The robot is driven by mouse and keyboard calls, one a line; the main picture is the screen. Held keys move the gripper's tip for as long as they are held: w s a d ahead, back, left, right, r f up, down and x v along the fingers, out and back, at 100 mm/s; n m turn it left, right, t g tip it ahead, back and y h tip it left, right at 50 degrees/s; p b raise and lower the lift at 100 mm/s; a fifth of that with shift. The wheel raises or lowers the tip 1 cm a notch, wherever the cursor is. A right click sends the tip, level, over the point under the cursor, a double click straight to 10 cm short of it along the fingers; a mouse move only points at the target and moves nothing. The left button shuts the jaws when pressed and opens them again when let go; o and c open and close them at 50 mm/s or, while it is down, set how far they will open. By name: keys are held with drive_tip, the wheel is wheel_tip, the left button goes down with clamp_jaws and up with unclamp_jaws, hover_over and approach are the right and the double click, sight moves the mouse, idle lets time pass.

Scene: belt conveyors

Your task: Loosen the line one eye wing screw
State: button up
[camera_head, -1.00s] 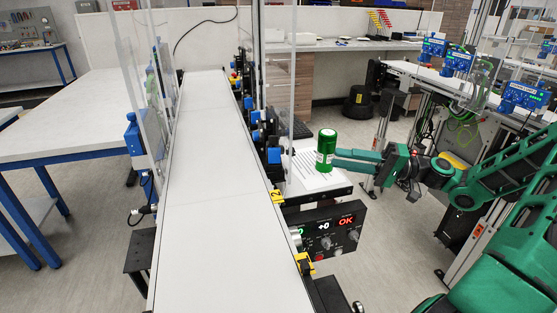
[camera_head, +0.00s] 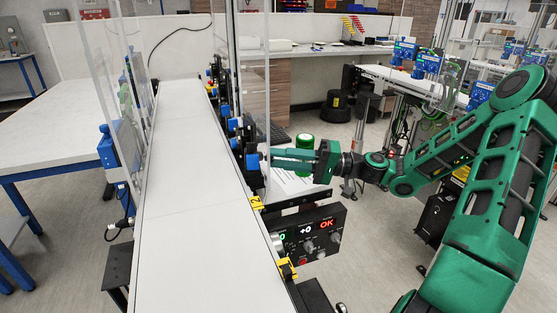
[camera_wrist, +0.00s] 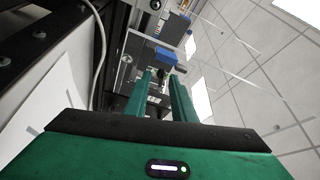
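My gripper (camera_head: 270,157) reaches leftward in the head view, its green fingers level with a blue eye sensor (camera_head: 253,161) on the right side of the belt. The fingers are apart, with a visible gap and nothing between them. In the wrist view, the two fingers of my gripper (camera_wrist: 161,76) point at a grey bracket with a blue block (camera_wrist: 167,56) beyond the tips. A small dark knob-like part (camera_wrist: 181,69) shows near the right fingertip; I cannot tell if it is the wing screw. The tips appear short of the bracket.
A control box (camera_head: 310,233) showing "+0" and "OK" is below. The empty white belt (camera_head: 185,200) is at left, with clear panels and several other blue sensors along it.

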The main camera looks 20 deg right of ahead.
clamp_jaws()
drive_tip(key=shift+m, duration=0.6)
unclamp_jaws()
drive_tip(key=shift+a, duration=0.1)
drive_tip(key=shift+d, duration=0.2)
